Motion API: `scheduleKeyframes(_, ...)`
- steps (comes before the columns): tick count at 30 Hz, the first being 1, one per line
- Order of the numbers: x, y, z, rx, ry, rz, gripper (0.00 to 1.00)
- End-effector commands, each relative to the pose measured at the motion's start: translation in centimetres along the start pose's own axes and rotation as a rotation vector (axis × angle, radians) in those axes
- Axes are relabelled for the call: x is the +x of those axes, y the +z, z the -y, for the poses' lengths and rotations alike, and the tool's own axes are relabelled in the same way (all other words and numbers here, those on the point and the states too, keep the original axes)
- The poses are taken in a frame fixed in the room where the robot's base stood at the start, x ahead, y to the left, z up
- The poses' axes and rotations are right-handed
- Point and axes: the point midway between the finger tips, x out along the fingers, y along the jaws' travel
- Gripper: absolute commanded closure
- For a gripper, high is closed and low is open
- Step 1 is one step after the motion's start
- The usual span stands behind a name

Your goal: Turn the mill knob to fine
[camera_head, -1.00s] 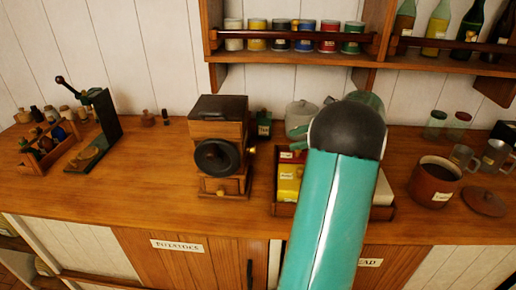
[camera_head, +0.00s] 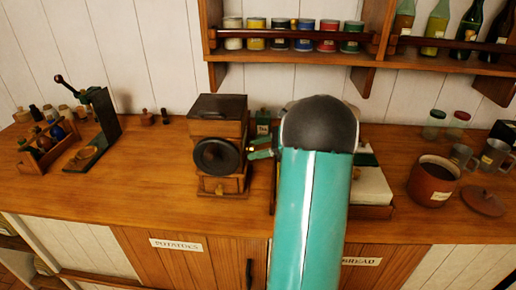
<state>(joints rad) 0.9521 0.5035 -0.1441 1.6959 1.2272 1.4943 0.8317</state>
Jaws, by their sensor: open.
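The mill (camera_head: 218,128) is a dark wooden box on the counter, left of centre, with a small drawer at its base. A round black dial (camera_head: 216,156) is on its front. A small brass knob (camera_head: 251,149) sticks out of its right side, mostly covered now. My gripper (camera_head: 256,148) is open, its green fingers pointing left, at the mill's right side. The fingertips are one above and one below the brass knob; I cannot tell whether they touch it. No fine marking is legible. My arm hides the area right of the gripper.
A tray (camera_head: 372,212) with a pale block stands behind my arm. A brown pot (camera_head: 434,181) and its lid (camera_head: 483,202) are to the right. A green stand (camera_head: 104,118) and a bottle crate (camera_head: 45,145) are at left.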

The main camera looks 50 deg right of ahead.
Motion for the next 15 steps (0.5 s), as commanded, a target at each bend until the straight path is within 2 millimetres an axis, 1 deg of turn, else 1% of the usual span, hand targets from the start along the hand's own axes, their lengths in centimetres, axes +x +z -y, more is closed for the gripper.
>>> scheduleKeyframes(2,-0.01,0.0,0.0,0.0,0.0,0.0,0.48)
scheduleKeyframes(5,-0.02,0.0,0.0,0.0,0.0,0.0,0.66)
scheduleKeyframes(6,-0.02,0.0,0.0,0.0,0.0,0.0,0.74)
scheduleKeyframes(9,-0.03,0.0,0.0,0.0,0.0,0.0,0.93)
scheduleKeyframes(15,-0.03,0.0,-0.01,-0.006,-0.002,0.0,0.93)
